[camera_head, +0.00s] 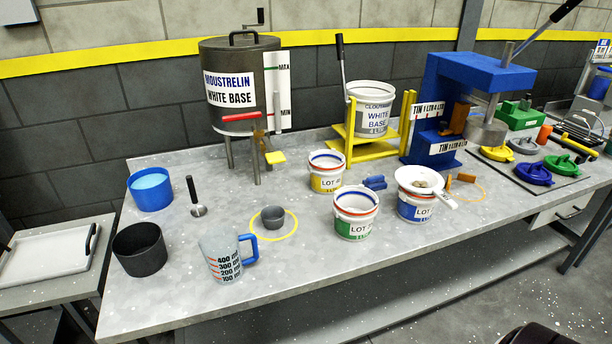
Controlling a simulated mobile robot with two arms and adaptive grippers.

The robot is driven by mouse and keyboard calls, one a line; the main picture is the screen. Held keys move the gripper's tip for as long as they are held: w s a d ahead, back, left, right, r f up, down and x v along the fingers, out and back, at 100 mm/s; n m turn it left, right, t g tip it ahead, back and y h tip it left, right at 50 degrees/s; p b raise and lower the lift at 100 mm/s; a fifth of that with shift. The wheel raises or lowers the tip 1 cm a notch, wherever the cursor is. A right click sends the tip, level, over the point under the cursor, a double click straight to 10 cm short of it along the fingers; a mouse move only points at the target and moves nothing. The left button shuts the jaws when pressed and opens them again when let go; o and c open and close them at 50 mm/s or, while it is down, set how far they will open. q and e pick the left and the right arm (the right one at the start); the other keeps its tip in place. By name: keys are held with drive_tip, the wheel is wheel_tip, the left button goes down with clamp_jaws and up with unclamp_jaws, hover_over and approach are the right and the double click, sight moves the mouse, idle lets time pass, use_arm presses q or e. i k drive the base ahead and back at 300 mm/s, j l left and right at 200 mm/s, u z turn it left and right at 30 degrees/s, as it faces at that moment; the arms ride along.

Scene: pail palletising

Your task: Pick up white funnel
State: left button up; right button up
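The white funnel (408,178) sits on top of a small white pail with a blue label (416,208), on the right half of the grey bench. Its wide mouth faces up, and a white handle or tab points right. Something brownish shows inside its mouth. The funnel hides the pail's top opening. Neither of my grippers shows in this view.
A green-labelled pail (356,214) stands left of the funnel's pail, and a yellow-labelled pail (326,172) stands farther back. A measuring jug (222,258) stands front left. A blue press (470,85) rises behind the funnel. The front right bench strip is clear.

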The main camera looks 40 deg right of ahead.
sight(430, 182)
drive_tip(key=z, duration=1.8)
drive_tip(key=i+l, duration=0.1)
drive_tip(key=l, duration=0.3)
drive_tip(key=i+l, duration=0.15)
drive_tip(key=l, duration=0.3)
drive_tip(key=i+l+u, duration=0.1)
drive_tip(key=l, duration=0.3)
